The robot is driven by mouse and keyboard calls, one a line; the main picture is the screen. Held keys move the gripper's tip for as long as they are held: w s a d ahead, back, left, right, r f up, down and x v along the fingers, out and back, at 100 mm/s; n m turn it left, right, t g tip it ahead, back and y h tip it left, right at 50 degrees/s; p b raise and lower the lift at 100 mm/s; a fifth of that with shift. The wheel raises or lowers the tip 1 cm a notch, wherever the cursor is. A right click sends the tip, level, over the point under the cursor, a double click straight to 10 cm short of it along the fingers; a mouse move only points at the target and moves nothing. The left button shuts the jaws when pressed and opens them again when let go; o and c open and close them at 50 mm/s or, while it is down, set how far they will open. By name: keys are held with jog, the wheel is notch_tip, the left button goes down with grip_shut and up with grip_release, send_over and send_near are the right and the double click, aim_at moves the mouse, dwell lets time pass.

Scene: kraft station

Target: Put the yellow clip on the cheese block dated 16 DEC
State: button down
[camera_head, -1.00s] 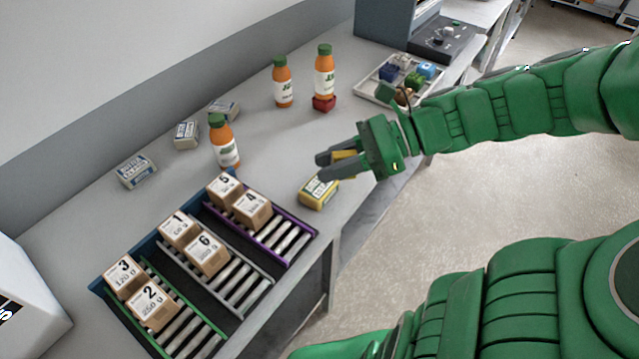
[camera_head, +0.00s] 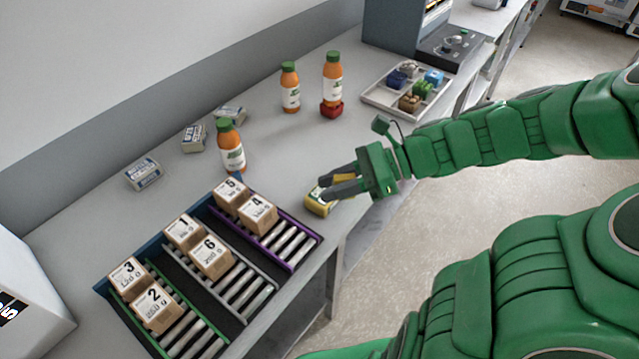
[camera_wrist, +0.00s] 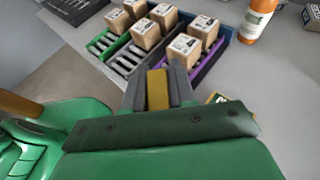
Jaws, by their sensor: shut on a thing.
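My gripper (camera_head: 328,188) is shut on the yellow clip (camera_head: 344,178), which also shows between the fingers in the wrist view (camera_wrist: 157,90). A yellow-wrapped block (camera_head: 318,204), which looks like the cheese block, lies near the table's front edge. The fingertips are at or just above this block and partly cover it in the head view. I cannot tell whether the clip touches it. In the wrist view only part of the block (camera_wrist: 216,98) shows beside the fingers. Its date is not legible.
A rack (camera_head: 292,262) with numbered boxes stands left of the block. An orange bottle (camera_head: 231,150) and several grey-blue packets (camera_head: 142,173) stand behind. A tray (camera_head: 376,101) holds coloured clips.

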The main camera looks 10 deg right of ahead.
jog(key=shift+w+a+f, duration=0.3)
jog(key=shift+w+f, duration=1.1)
jog(key=shift+w, duration=0.4)
jog(key=shift+w+a+f, duration=0.25)
jog(key=shift+w+f, duration=1.15)
jog(key=shift+w, duration=0.35)
jog(key=shift+w+a+f, duration=0.3)
jog(key=shift+w+f, duration=1.1)
jog(key=shift+w, duration=0.4)
jog(key=shift+w+f, duration=0.15)
jog(key=shift+f, duration=1.5)
jog(key=c, duration=0.9)
grip_release()
